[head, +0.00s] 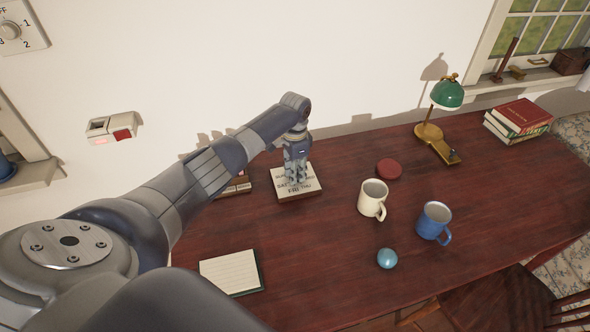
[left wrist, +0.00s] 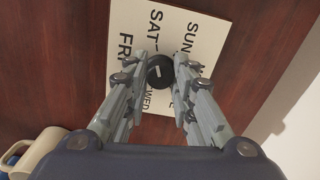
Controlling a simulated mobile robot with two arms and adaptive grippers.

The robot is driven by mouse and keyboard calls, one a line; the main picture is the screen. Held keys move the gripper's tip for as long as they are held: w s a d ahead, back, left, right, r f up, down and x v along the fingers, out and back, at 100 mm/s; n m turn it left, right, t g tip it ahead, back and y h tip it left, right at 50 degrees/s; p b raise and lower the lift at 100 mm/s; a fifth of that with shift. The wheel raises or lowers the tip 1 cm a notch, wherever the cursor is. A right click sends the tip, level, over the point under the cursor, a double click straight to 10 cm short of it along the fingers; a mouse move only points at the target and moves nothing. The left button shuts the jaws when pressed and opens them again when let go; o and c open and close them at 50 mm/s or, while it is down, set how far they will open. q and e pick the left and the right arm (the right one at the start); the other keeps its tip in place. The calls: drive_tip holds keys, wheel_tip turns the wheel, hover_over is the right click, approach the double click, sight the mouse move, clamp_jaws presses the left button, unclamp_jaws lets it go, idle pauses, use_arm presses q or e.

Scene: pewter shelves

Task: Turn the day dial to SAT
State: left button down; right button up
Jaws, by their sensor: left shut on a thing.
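The day dial is a cream square plate on a dark base (head: 313,192), lying on the desk, with day names printed around a black knob. In the left wrist view the plate (left wrist: 205,35) shows SUN, SAT, FRI and WED; other labels are partly hidden by the fingers. The round black knob (left wrist: 160,66) has a short pale mark on its top; which day it points to I cannot tell surely. My left gripper (head: 295,180) reaches down over the plate. In the left wrist view its fingers (left wrist: 160,78) are shut on the knob from both sides. My right gripper is not in view.
A cream mug (head: 371,195), a blue mug (head: 432,218), a light blue ball (head: 387,259) and a round red object (head: 389,169) lie right of the dial. A notepad (head: 230,272) is at front left. A green lamp (head: 446,94) and books (head: 520,116) stand at back right.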

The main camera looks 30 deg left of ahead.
use_arm(q)
drive_tip(key=shift+m, duration=0.4)
drive_tip(key=c, duration=1.3)
unclamp_jaws()
drive_tip(key=shift+c, duration=0.2)
drive_tip(key=shift+r, duration=0.2)
wheel_tip(320, 180, up, 12)
drive_tip(key=shift+f, duration=0.15)
